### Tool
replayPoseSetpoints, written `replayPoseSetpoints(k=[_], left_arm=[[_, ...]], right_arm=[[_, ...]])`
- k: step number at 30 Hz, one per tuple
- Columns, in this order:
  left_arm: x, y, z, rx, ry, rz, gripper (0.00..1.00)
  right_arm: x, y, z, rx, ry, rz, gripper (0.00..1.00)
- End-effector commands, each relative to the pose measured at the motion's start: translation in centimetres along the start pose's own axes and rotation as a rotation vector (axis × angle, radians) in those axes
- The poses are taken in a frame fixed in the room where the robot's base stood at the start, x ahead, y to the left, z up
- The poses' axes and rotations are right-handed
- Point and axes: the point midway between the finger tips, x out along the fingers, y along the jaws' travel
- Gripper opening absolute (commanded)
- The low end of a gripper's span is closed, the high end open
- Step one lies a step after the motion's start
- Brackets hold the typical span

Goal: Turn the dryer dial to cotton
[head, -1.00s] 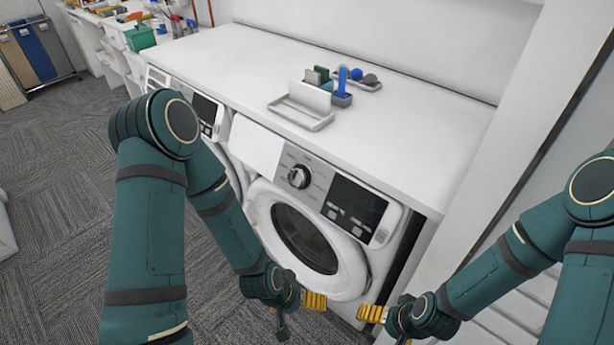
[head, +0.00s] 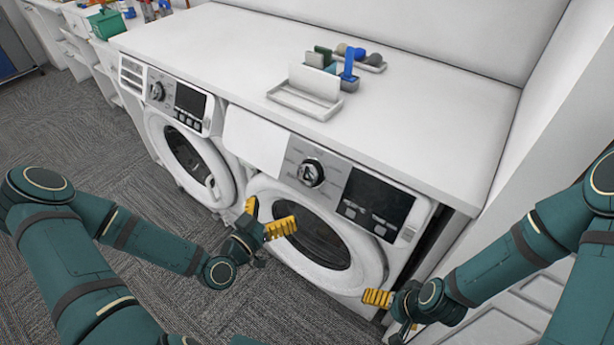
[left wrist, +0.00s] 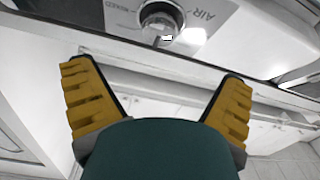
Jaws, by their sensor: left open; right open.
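The dryer dial (head: 311,172) is a round silver and black knob on the control panel of the nearer white machine (head: 255,145). In the left wrist view the dial (left wrist: 161,20) is at the top, with the words "AIR" and "MIXED" near it. My left gripper (head: 266,217) is open and empty, in front of the machine's round door, below and left of the dial and apart from it. Its yellow fingers (left wrist: 158,95) are spread in the left wrist view. My right gripper (head: 380,298) is open at the machine's lower right, well below the dial. The "cotton" label is too small to read.
A second white machine (head: 178,135) stands to the left. The white counter (head: 420,125) above holds a tray (head: 300,101) and small blue and green items. A white panel (head: 540,120) stands close on the right. Carpet lies open at the left.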

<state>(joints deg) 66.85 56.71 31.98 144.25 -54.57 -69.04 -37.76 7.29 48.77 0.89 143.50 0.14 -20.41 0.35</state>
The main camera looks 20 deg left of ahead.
Motion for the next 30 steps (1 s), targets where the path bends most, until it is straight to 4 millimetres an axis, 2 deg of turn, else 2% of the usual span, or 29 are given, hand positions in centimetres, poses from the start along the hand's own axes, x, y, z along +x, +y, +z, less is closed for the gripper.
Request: replayPoseSetpoints(k=[5, 15, 21, 25, 30], left_arm=[[2.0, 0.0, -0.1, 0.003, 0.007, 0.001, 0.97], [8.6, 0.1, -0.1, 0.000, 0.004, 0.002, 0.97], [11.7, 0.0, 0.0, -0.001, 0.003, 0.000, 0.97], [13.0, 0.0, 0.0, 0.000, 0.002, 0.001, 0.97], [13.6, 0.0, 0.0, 0.000, 0.001, 0.000, 0.97]], right_arm=[[0.0, 0.0, 0.0, 0.000, 0.000, 0.000, 1.00], [0.0, 0.0, 0.0, 0.000, 0.000, 0.000, 1.00], [0.1, 0.1, 0.0, 0.000, -0.001, 0.000, 1.00], [0.1, 0.1, 0.1, 0.000, -0.002, 0.000, 1.00], [0.2, 0.1, 0.1, 0.000, -0.002, 0.000, 1.00]])
